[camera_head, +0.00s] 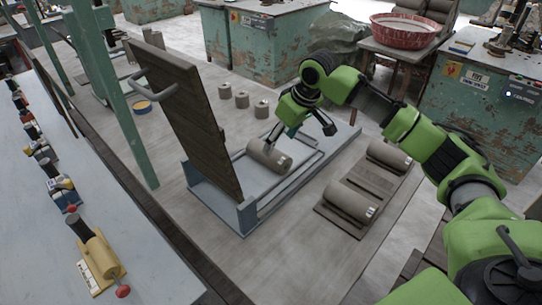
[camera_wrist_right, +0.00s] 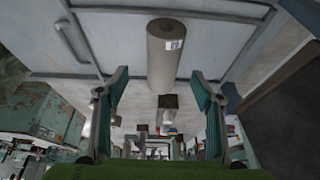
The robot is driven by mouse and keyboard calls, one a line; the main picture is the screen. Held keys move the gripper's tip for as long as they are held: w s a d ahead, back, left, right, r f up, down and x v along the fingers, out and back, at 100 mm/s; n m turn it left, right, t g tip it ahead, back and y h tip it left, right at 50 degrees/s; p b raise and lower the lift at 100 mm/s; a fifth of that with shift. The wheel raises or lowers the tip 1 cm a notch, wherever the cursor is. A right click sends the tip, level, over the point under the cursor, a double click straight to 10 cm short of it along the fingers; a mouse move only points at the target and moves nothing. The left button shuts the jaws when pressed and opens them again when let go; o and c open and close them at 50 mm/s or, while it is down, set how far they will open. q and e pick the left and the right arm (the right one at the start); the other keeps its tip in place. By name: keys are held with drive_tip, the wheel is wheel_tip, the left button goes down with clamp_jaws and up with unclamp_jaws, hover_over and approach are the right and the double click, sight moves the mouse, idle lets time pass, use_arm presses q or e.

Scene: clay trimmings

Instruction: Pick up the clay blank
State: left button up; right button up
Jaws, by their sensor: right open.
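A grey-brown cylindrical clay blank (camera_head: 268,156) with a small white label lies on its side in a pale blue-grey metal frame (camera_head: 243,216). My right gripper (camera_head: 302,134) is open and empty, beside and above the blank near its far side in the head view. In the right wrist view the blank (camera_wrist_right: 160,55) lies beyond the two spread fingertips, between their lines, apart from both fingers. Two similar blanks, a nearer one (camera_head: 348,201) and a farther one (camera_head: 388,158), lie on a wooden pallet to the right. My left gripper is not in view.
A hinged wooden board (camera_head: 185,115) with a metal handle stands upright at the frame's left side. Several small clay cylinders (camera_head: 242,99) stand behind it. A green post (camera_head: 128,120) and a tool bench (camera_head: 75,190) are left; a red basin (camera_head: 404,28) stands at the back.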

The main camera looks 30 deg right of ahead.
sight(273, 152)
drive_tip(key=shift+w+a+f, duration=0.3)
drive_tip(key=shift+w+f, duration=0.05)
drive_tip(key=shift+f, duration=0.2)
drive_tip(key=shift+w+a+f, duration=0.25)
drive_tip(key=shift+w+f, duration=0.1)
drive_tip(key=shift+f, duration=0.2)
drive_tip(key=shift+w+a+f, duration=0.15)
drive_tip(key=shift+a+f, duration=0.05)
drive_tip(key=shift+f, duration=0.3)
drive_tip(key=shift+w+f, duration=0.1)
drive_tip(key=shift+f, duration=0.2)
drive_tip(key=p+x, duration=0.1)
drive_tip(key=x, duration=0.2)
drive_tip(key=shift+w+f, duration=0.1)
drive_tip(key=shift+f, duration=0.25)
drive_tip(key=shift+w+f, duration=0.1)
drive_tip(key=shift+f, duration=0.2)
drive_tip(key=c, duration=1.4)
drive_tip(key=shift+r, duration=0.1)
clamp_jaws()
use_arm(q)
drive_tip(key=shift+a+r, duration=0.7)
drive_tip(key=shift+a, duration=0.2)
use_arm(e)
drive_tip(key=shift+w, duration=0.1)
